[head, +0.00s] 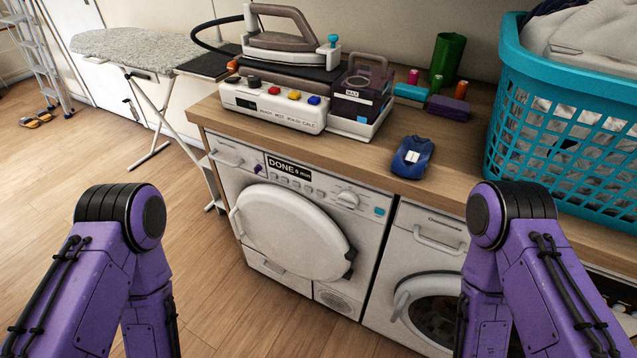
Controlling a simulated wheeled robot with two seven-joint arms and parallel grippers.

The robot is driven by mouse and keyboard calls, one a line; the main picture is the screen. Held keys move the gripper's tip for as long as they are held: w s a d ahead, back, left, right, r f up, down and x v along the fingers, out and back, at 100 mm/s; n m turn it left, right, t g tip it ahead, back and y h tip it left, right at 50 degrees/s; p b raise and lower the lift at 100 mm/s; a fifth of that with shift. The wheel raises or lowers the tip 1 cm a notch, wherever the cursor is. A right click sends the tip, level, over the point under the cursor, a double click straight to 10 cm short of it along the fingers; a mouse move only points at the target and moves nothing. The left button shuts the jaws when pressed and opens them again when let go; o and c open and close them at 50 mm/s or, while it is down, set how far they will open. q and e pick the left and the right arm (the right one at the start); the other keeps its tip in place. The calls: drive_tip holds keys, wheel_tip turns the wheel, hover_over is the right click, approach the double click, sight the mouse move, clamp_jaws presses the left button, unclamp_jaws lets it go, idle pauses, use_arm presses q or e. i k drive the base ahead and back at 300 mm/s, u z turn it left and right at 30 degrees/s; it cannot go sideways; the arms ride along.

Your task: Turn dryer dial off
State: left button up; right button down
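A white front-loading machine (318,275), which looks like the dryer, stands under the wooden counter with its round white door closed. Its white dial (347,200) is at the right part of the control panel, and its pointer setting is too small to read. The dark display (289,169) reads "DONE, 0 min". A row of small buttons lies below the display. Both my purple arms show at the lower left and lower right, but neither gripper is in view. Nothing covers the dial.
A second white machine (412,250) with a dark glass door stands to the right, partly hidden by my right arm. The counter (350,160) holds an iron station (272,105), a blue item (411,158) and a teal laundry basket (560,120).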

sight(348, 199)
drive_tip(key=u, duration=1.45)
drive_tip(key=k, duration=0.8)
drive_tip(key=z, duration=1.2)
drive_tip(key=i, duration=0.5)
